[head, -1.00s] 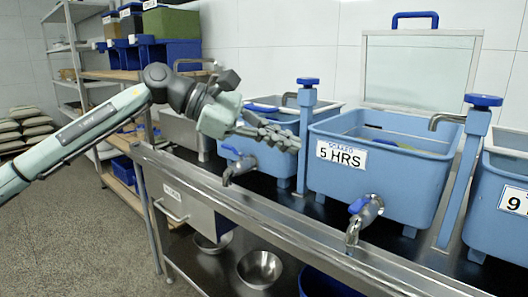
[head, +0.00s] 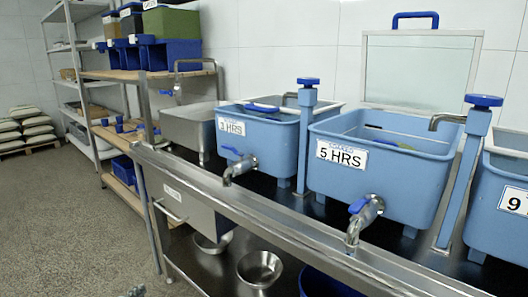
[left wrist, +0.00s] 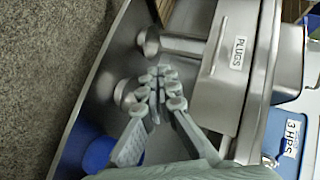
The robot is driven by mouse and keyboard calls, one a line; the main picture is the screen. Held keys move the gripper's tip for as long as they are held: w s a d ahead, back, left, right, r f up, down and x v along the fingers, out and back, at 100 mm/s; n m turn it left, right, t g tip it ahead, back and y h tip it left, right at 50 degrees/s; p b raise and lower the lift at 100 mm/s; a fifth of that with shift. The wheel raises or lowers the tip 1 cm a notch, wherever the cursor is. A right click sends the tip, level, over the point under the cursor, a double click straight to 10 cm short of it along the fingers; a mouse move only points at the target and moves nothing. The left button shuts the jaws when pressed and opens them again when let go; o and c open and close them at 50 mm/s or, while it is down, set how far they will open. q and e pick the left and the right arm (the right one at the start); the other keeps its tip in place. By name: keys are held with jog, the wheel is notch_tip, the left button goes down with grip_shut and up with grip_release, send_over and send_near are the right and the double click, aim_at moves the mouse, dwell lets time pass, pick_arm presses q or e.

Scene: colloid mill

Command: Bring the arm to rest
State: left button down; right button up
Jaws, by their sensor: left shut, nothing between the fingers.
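My left gripper (head: 135,291) shows only as a small tip at the bottom edge of the head view. The rest of that arm is out of the head view. In the left wrist view the fingers of my left gripper (left wrist: 160,80) are together and hold nothing. Behind them in that picture are the lower shelf and metal bowls; I see no contact with them. My right gripper is in neither view.
A metal counter (head: 240,205) bears blue tanks, including one labelled 5 HRS (head: 385,185), with taps over its front edge. A drawer (left wrist: 228,65) labelled PLUGS hangs below, near bowls (head: 260,268). Open floor (head: 60,220) lies at left.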

pick_arm(q)
jog(key=s+a+f+n+g+y, duration=0.1)
jog(key=s+a+f+n+g, duration=0.2)
jog(key=s+a+f, duration=0.55)
jog(key=s+a+f+n+g+y, duration=0.25)
jog(key=s+f+g, duration=0.2)
jog(key=s, duration=0.85)
jog(key=s+a+f+n+g+y, duration=0.1)
jog(key=s+a+f+n+g, duration=0.3)
jog(key=s+f, duration=0.5)
jog(key=s+d+f+n+h, duration=0.1)
jog(key=s+d+f+h, duration=0.1)
jog(key=d, duration=0.9)
jog(key=s+d+f+n+h, duration=0.1)
jog(key=s+d+f+h, duration=0.1)
jog(key=d, duration=0.8)
jog(key=shift+s+d+f, duration=0.35)
jog(key=shift+s+f, duration=0.05)
jog(key=shift+s, duration=0.35)
